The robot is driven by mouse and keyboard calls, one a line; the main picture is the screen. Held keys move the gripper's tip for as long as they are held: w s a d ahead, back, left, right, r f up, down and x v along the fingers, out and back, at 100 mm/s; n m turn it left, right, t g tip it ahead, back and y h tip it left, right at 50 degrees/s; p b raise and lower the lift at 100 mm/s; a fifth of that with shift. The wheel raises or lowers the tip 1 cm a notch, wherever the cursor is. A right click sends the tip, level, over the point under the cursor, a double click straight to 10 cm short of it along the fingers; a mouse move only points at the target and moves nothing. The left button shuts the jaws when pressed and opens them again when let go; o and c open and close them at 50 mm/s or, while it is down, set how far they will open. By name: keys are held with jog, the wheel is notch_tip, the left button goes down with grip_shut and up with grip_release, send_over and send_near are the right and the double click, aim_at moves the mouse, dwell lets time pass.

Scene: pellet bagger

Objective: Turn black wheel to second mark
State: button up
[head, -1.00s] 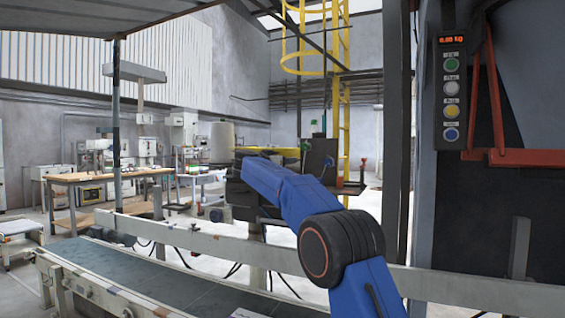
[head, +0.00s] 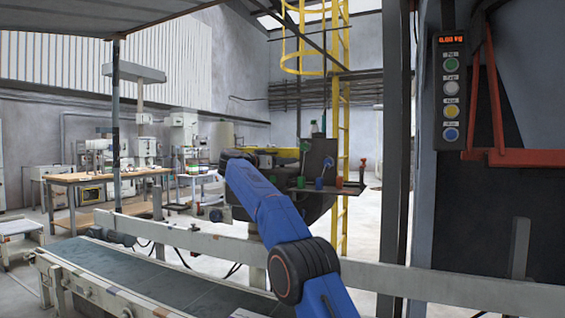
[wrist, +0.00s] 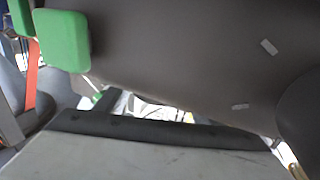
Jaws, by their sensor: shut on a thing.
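In the wrist view, my gripper (wrist: 155,135) is at the bottom, close below a broad dark surface that carries two short white marks (wrist: 268,46). It is shut on the black wheel, but the grip itself is hard to make out. Dark rounded shapes stand at the left and right edges; I cannot tell which belong to the wheel. In the head view, my blue arm reaches forward and hides the gripper and most of the wheel beside the dark panel (head: 322,158).
Green blocks (wrist: 62,41) are close at the upper left of the wrist view. Green, blue and red knobs (head: 319,183) stand by the dark panel. A conveyor (head: 130,277) and its rail cross the foreground. A button box (head: 451,92) hangs at right, its display reading 0.00 kg.

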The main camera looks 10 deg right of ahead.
jog(key=o, duration=1)
jog(key=shift+o, duration=0.2)
jog(key=shift+a, duration=0.1)
jog(key=v, duration=1.7)
jog(key=shift+a, duration=0.2)
jog(key=shift+s+f, duration=0.1)
